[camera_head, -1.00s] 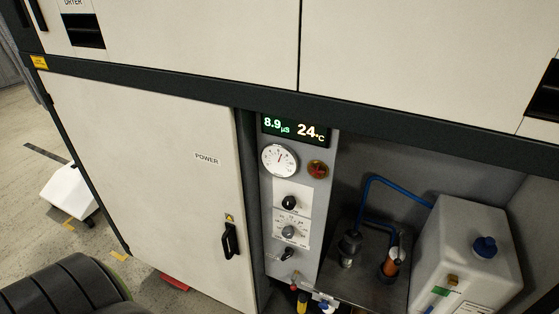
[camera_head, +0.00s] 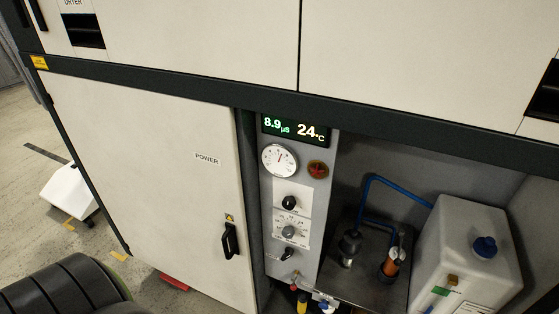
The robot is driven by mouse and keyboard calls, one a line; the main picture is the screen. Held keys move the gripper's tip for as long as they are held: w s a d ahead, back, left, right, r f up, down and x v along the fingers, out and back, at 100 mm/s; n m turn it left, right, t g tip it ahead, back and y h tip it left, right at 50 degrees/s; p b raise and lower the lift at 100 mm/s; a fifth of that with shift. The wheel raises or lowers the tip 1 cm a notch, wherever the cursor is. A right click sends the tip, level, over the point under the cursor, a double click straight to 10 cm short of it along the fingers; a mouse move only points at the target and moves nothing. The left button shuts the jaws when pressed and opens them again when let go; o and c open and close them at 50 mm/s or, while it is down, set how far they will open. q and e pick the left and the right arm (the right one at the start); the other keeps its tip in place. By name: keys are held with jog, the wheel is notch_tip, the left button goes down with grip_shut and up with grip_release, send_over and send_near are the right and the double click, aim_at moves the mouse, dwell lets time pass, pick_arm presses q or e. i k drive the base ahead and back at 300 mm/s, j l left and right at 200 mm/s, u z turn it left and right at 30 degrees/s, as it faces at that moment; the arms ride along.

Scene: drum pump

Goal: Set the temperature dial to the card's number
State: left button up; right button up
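A grey control panel (camera_head: 309,188) stands in the open bay of the cabinet. Its display (camera_head: 295,129) reads 8.9 µS in green and 24 °C in white. The scale's print is too small to read, and I cannot tell which knob is the temperature dial. No number card is identifiable. Neither gripper is in view.
A white canister with a blue cap (camera_head: 485,246) stands right of the panel, beside a pump with blue tubing (camera_head: 371,196). A closed door marked POWER (camera_head: 150,180) is at left. Open floor (camera_head: 25,190) lies at far left.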

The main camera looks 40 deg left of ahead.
aim_at(288, 232)
jog(key=u, duration=1.05)
